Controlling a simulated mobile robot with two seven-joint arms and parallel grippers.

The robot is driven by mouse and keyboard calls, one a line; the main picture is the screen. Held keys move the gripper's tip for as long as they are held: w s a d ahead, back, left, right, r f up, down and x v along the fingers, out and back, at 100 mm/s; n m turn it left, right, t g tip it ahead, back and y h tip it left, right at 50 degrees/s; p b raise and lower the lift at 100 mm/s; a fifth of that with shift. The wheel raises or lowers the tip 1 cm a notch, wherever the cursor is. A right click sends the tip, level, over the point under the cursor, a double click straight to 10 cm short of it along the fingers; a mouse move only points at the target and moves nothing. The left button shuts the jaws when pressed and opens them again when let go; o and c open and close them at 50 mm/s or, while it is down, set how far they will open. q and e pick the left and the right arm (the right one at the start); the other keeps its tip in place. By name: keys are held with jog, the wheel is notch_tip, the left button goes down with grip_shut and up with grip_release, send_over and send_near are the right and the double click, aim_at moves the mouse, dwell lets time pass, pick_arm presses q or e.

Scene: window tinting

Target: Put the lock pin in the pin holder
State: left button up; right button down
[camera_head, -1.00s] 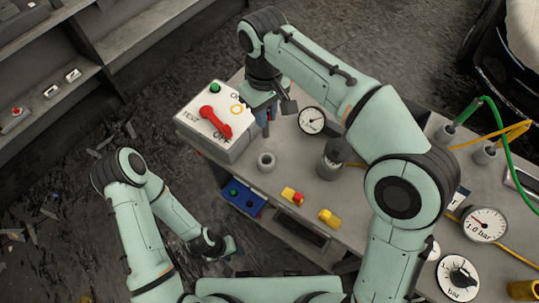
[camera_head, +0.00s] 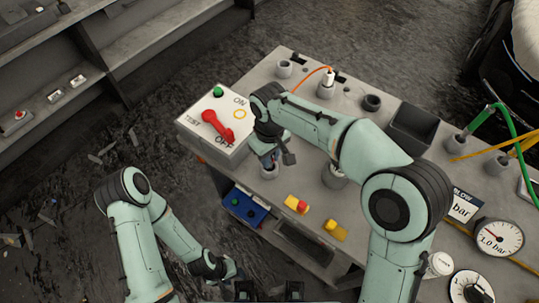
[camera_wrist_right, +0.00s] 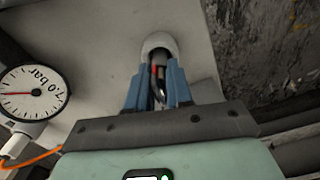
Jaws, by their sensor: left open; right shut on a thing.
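The pin holder, a light grey round cup (camera_head: 269,172), stands on the bench in front of the switch box. It also shows in the right wrist view (camera_wrist_right: 158,41). My right gripper (camera_head: 268,160) is just above the holder. In the wrist view its blue fingers (camera_wrist_right: 158,75) are shut on the lock pin (camera_wrist_right: 158,85), a slim dark part with some red. The pin's far end lines up with the cup's opening; I cannot tell how deep it sits. My left gripper (camera_head: 230,272) is open, low at the left, away from the bench.
The switch box (camera_head: 216,122) with a red lever stands just left of the holder. A yellow-and-red block (camera_head: 297,204) and a yellow block (camera_head: 335,230) lie at the bench's front. A white plug (camera_head: 326,84) with an orange cable stands behind. A gauge (camera_wrist_right: 32,92) is near the right wrist.

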jog(key=shift+r, duration=0.1)
jog(key=c, duration=1)
grip_release()
jog(key=shift+f, duration=0.2)
notch_tip(320, 180, up, 12)
jog(key=shift+r+p, duration=0.2)
jog(key=shift+p, duration=0.95)
pick_arm(q)
jog(key=w+r, duration=0.2)
jog(key=r, duration=0.1)
jog(key=shift+s, duration=0.1)
pick_arm(e)
jog(key=shift+f, duration=0.1)
